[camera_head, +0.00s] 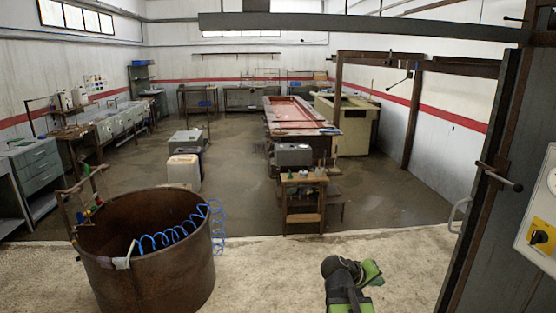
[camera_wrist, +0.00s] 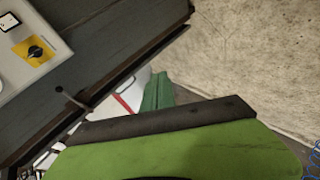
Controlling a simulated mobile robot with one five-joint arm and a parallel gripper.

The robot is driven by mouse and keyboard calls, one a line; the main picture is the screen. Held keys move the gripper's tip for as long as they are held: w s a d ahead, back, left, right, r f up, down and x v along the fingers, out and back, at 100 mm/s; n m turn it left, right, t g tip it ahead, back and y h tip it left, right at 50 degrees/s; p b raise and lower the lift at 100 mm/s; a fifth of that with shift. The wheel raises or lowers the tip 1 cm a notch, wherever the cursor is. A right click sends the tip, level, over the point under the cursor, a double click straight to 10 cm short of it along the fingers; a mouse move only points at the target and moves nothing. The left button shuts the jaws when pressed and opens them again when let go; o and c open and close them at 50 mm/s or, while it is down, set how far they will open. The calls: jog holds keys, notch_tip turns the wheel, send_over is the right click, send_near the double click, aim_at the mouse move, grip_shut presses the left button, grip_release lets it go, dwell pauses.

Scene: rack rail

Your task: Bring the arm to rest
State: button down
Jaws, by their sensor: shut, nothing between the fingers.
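My arm rises from the bottom edge in the head view, a little right of the middle, in green and black. My gripper (camera_head: 369,272) is small there and its fingers are hard to make out. In the wrist view the green and dark parts of my gripper (camera_wrist: 165,122) fill the lower part of the picture. It is shut and holds nothing. Nothing is seen touching it.
A rusty round tub (camera_head: 145,260) with a coiled blue hose (camera_head: 170,236) stands at left. A small wooden stand (camera_head: 303,203) is ahead. A dark post (camera_head: 485,180) and a panel with a yellow switch (camera_head: 541,236) are at right. Pale floor between is clear.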

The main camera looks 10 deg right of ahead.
jog(key=s+a+f+g+y, duration=0.1)
jog(key=s+a+f+y, duration=0.1)
jog(key=a, duration=0.5)
jog(key=s+a+f+g+y, duration=0.1)
jog(key=s+a+f+y, duration=0.2)
jog(key=a, duration=0.5)
jog(key=s+a+f+g+y, duration=0.2)
jog(key=s+a+f+y, duration=0.1)
jog(key=a, duration=0.5)
jog(key=shift+s+f+y, duration=0.15)
jog(key=shift+f+y, duration=0.7)
jog(key=shift+y, duration=0.15)
